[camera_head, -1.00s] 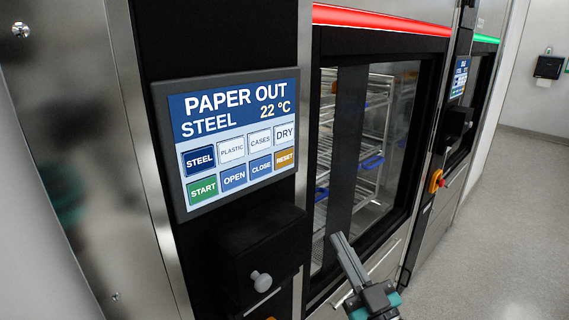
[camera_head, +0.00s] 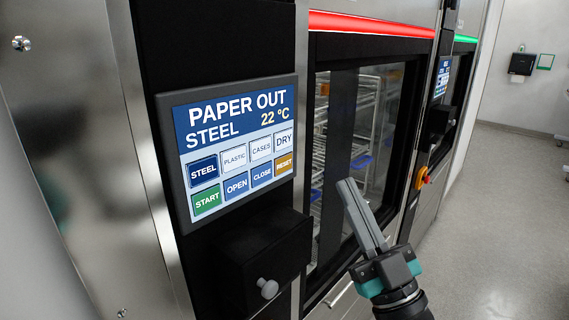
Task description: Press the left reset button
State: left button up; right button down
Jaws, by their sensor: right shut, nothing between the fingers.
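The near washer's control panel (camera_head: 232,147) shows "PAPER OUT", "STEEL" and "22 °C" above two rows of buttons. The orange RESET button (camera_head: 285,165) is at the right end of the lower row. My right gripper (camera_head: 350,188) is shut and empty, its fingers together and pointing up and left. It is in front of the washer's glass door, to the right of the panel and a little lower than the RESET button, apart from the panel in the picture. My left gripper is out of view.
A black box with a light knob (camera_head: 267,288) juts out below the panel. The glass door (camera_head: 385,130) has a red light bar (camera_head: 370,24) above it. A second washer with a green bar (camera_head: 465,39) stands farther right. Grey floor (camera_head: 500,230) is open at the right.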

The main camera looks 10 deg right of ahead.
aim_at(284, 164)
jog(key=w+a, duration=0.1)
jog(key=w, duration=0.1)
jog(key=w+a, duration=0.2)
jog(key=w+a+b, duration=0.1)
jog(key=w+a, duration=0.1)
jog(key=shift+w+a, duration=0.1)
jog(key=shift+w, duration=0.25)
jog(key=shift+w+a, duration=0.15)
jog(key=shift+w, duration=0.1)
dwell(1.8)
jog(key=shift+r, duration=0.2)
dwell(0.5)
jog(key=shift+a, duration=0.2)
dwell(0.8)
jog(key=shift+d+f, duration=0.1)
jog(key=shift+f, duration=0.1)
dwell(0.4)
jog(key=shift+s+f, duration=0.1)
jog(key=shift+s+d+p, duration=0.25)
jog(key=shift+s+p, duration=0.15)
jog(key=shift+p, duration=0.15)
jog(key=shift+s+d, duration=0.95)
jog(key=shift+s, duration=0.15)
